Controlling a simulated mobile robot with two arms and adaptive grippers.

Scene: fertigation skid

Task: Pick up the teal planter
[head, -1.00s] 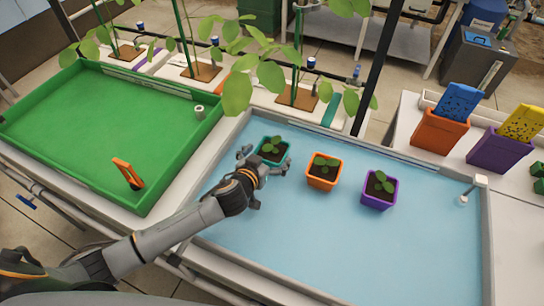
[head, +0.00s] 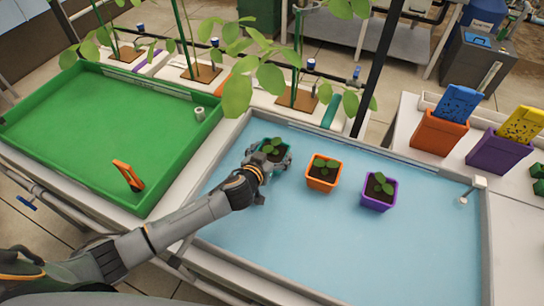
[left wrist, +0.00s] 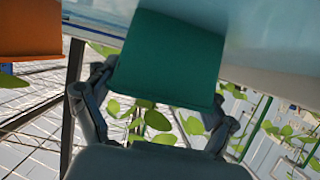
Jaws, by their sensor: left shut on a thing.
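The teal planter (head: 274,147) holds a small green seedling and stands upright at the back left of the blue tray (head: 330,240). My left gripper (head: 270,160) reaches it from the front left and is shut on it. In the left wrist view the teal planter (left wrist: 170,58) fills the middle, with the fingers of my left gripper (left wrist: 150,110) on both its sides. Whether its base touches the tray is hard to tell. My right gripper is in neither view.
An orange planter (head: 323,172) and a purple planter (head: 379,190) with seedlings stand to the right on the blue tray. A green tray (head: 100,125) with an orange handle (head: 127,176) lies at left. Tall leafy plants (head: 265,75) overhang the back edge. The front of the blue tray is clear.

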